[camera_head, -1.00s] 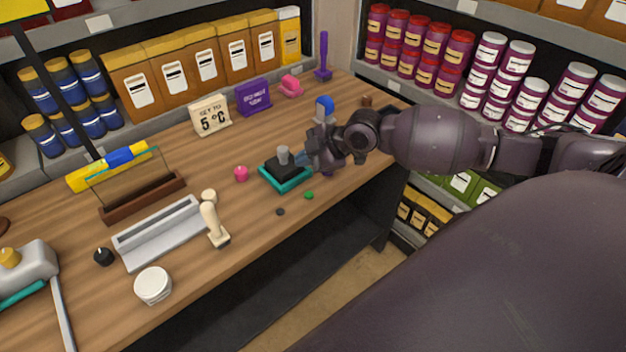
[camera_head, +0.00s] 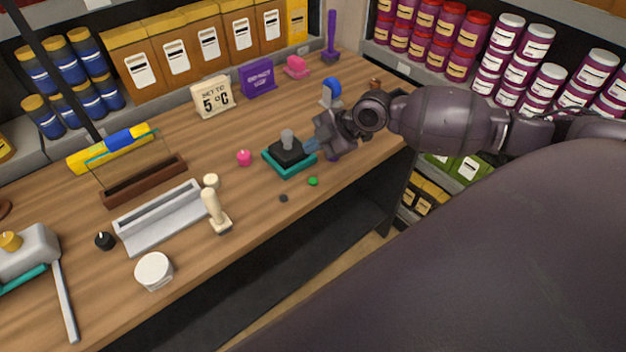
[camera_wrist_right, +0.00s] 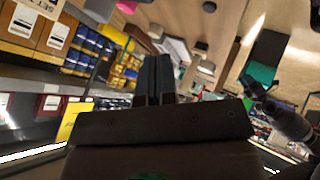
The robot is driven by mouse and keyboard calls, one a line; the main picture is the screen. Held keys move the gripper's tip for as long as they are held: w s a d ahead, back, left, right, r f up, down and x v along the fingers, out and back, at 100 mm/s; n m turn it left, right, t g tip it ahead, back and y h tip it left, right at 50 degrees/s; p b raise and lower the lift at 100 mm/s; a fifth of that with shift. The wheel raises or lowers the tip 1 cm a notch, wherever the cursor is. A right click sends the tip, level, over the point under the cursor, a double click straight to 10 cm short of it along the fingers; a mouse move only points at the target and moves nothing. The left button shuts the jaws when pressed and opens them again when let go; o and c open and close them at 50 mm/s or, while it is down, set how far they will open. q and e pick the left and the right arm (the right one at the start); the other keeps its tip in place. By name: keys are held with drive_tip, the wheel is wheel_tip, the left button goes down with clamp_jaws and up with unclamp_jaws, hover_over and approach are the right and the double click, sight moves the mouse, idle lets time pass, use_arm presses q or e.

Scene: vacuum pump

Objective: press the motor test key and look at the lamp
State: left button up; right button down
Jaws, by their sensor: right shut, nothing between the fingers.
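A small black device with a grey knob on a teal base (camera_head: 289,158) stands on the wooden bench. I cannot tell for sure which part is the motor test key or which is the lamp. A small green round piece (camera_head: 313,181) lies just in front of it, and a pink one (camera_head: 244,158) lies to its left. My right gripper (camera_head: 315,145) is just right of the black device, shut and empty; contact cannot be told. In the right wrist view its dark fingers (camera_wrist_right: 155,78) are together.
A blue-topped item (camera_head: 330,91) stands behind my right gripper. A beige stamp-like handle (camera_head: 215,210), a grey trough (camera_head: 160,218) and a white round tub (camera_head: 154,270) are to the left. A "5°C" sign (camera_head: 213,97) stands behind. The front bench edge is close.

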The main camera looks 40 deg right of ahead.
sight(314, 182)
wheel_tip(314, 182, down, 8)
drive_tip(key=b, duration=0.6)
use_arm(q)
drive_tip(key=f, duration=0.1)
drive_tip(key=w+f, duration=0.1)
drive_tip(key=f, duration=0.2)
drive_tip(key=shift+w+d+f, duration=0.2)
drive_tip(key=shift+w+f, duration=0.1)
drive_tip(key=shift+w, duration=0.05)
use_arm(e)
drive_tip(key=shift+f, duration=0.35)
use_arm(q)
drive_tip(key=shift+s+a+f, duration=0.1)
drive_tip(key=shift+s+f, duration=0.1)
drive_tip(key=shift+s, duration=0.1)
drive_tip(key=shift+w+r, duration=0.2)
drive_tip(key=shift+w, duration=0.05)
drive_tip(key=shift+s+f+b, duration=0.3)
drive_tip(key=shift+f+b, duration=0.2)
drive_tip(key=shift+f, duration=0.05)
use_arm(e)
drive_tip(key=shift+f, duration=0.4)
